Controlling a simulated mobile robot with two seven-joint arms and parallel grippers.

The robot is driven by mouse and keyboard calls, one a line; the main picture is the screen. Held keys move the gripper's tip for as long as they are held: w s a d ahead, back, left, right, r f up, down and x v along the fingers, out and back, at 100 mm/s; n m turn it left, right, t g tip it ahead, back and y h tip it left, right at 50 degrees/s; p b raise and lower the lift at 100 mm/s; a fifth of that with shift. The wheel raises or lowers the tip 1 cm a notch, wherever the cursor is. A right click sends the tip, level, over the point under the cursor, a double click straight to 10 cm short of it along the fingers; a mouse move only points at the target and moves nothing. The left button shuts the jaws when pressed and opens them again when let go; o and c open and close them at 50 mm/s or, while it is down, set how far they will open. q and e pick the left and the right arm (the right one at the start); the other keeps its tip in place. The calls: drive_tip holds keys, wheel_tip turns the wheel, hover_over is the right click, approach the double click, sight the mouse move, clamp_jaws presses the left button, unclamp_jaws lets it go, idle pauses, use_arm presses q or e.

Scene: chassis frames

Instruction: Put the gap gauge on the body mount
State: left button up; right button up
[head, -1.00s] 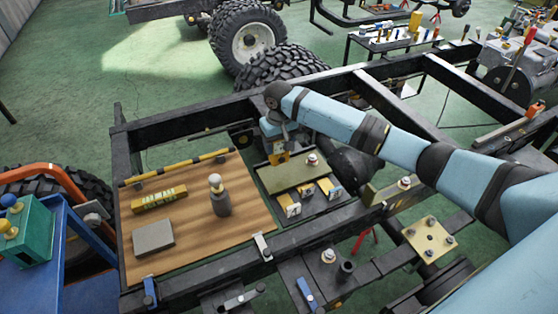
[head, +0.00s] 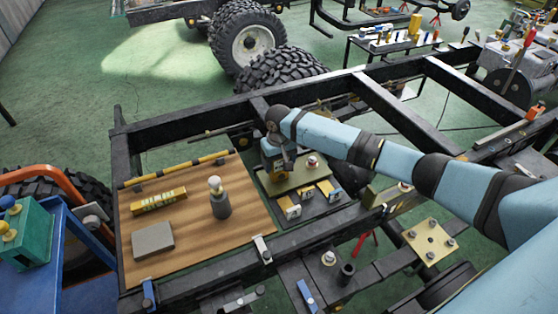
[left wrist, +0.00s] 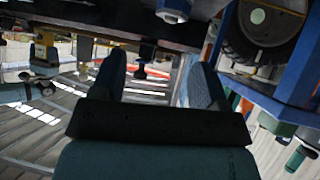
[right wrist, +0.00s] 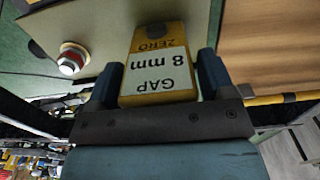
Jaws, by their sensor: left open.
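The gap gauge (right wrist: 160,70) is a yellow block with a white label reading "GAP 8 mm" and "ZERO". It sits between the fingers of my right gripper (right wrist: 158,85), which looks shut on it. In the head view my right gripper (head: 281,160) is low over the back left of an olive plate (head: 300,176), and its wrist largely hides the gauge. A bolt with a red collar (head: 312,162) stands on this plate and shows in the right wrist view (right wrist: 72,60). I cannot tell for certain which part is the body mount. My left gripper (left wrist: 158,85) is open and empty.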

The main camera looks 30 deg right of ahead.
drive_tip(key=shift+o, duration=0.7)
use_arm(q)
drive_tip(key=shift+d, duration=0.1)
use_arm(e)
drive_tip(key=shift+r, duration=0.4)
use_arm(q)
drive_tip(key=shift+a+r+p, duration=0.2)
drive_tip(key=shift+r+p, duration=0.15)
drive_tip(key=shift+p, duration=0.1)
use_arm(e)
wheel_tip(320, 180, up, 11)
drive_tip(key=shift+f, duration=0.15)
use_arm(q)
drive_tip(key=shift+s, duration=0.1)
use_arm(e)
drive_tip(key=shift+r, duration=0.45)
use_arm(q)
drive_tip(key=shift+d, duration=0.15)
use_arm(e)
drive_tip(key=shift+f, duration=0.1)
